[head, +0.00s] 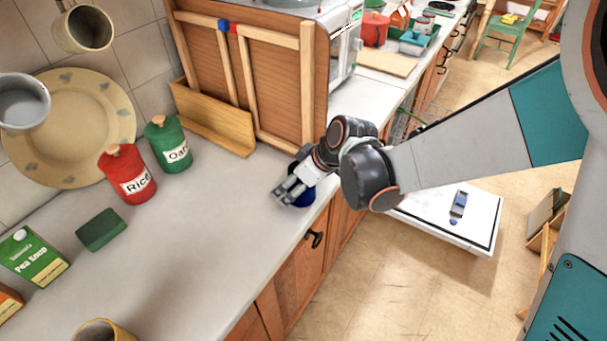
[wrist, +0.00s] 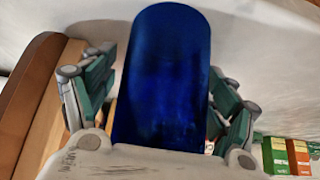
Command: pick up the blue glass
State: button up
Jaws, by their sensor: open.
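The blue glass (wrist: 160,75) fills the middle of the wrist view, between the two open fingers of my gripper (wrist: 160,100). In the head view the blue glass (head: 303,198) stands on the counter near its front edge, mostly hidden behind my gripper (head: 288,190). The fingers are on either side of the glass. I cannot tell whether they touch it.
The grey counter (head: 200,235) is clear to the left of my gripper. A wooden rack (head: 270,85) stands close behind it. A red rice canister (head: 128,175), a green oats canister (head: 168,145) and a green sponge (head: 101,230) are farther left.

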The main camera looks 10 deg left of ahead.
jog(key=shift+r, duration=0.1)
jog(key=shift+c, duration=0.6)
jog(key=c, duration=1.3)
